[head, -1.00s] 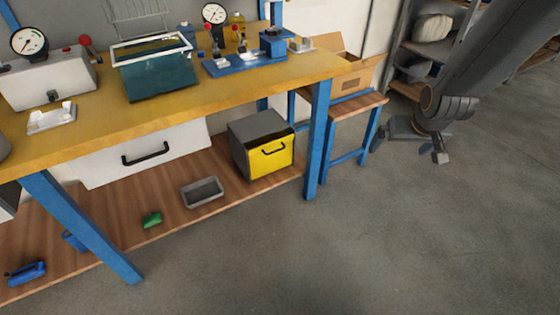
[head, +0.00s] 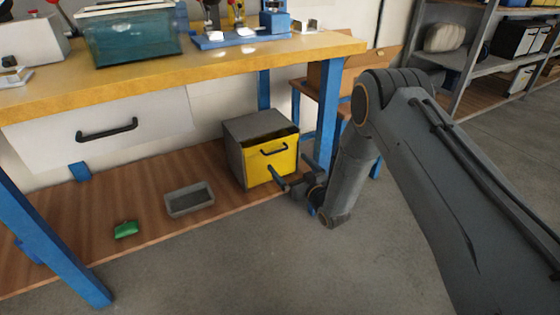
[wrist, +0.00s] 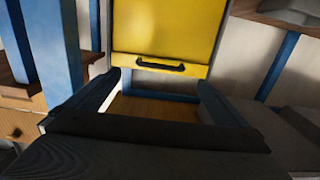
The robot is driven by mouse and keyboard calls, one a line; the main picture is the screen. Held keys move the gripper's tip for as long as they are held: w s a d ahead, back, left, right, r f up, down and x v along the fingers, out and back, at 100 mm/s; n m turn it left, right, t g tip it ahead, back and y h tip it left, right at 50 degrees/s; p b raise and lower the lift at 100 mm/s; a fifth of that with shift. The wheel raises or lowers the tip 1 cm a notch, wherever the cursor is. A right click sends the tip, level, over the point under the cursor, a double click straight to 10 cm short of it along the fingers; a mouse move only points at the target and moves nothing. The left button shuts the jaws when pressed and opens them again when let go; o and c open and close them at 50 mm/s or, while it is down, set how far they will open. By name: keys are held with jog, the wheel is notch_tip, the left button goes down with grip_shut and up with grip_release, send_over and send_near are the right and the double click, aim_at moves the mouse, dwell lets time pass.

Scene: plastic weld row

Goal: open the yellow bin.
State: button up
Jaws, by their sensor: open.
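The yellow bin is a grey box (head: 240,149) with a yellow front (head: 258,171), standing on the lower wooden shelf under the bench. Its black handle (head: 274,148) is near the top of the front; a dark band shows above the yellow, and I cannot tell whether it is a gap. My gripper (head: 291,170) is open and empty, low in front of the bin's right side. In the wrist view the open fingers (wrist: 160,82) point at the yellow front (wrist: 168,28), with the handle (wrist: 160,66) between and just beyond the fingertips, apparently untouched.
A blue bench leg (head: 327,115) stands close to the right of the bin and my arm. A grey tray (head: 189,201) and a green object (head: 126,229) lie left on the shelf (head: 150,198). The yellow benchtop (head: 170,73) overhangs. The floor in front is clear.

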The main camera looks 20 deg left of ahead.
jog(key=b+x, duration=0.2)
jog(key=x, duration=0.6)
jog(key=shift+s, duration=0.1)
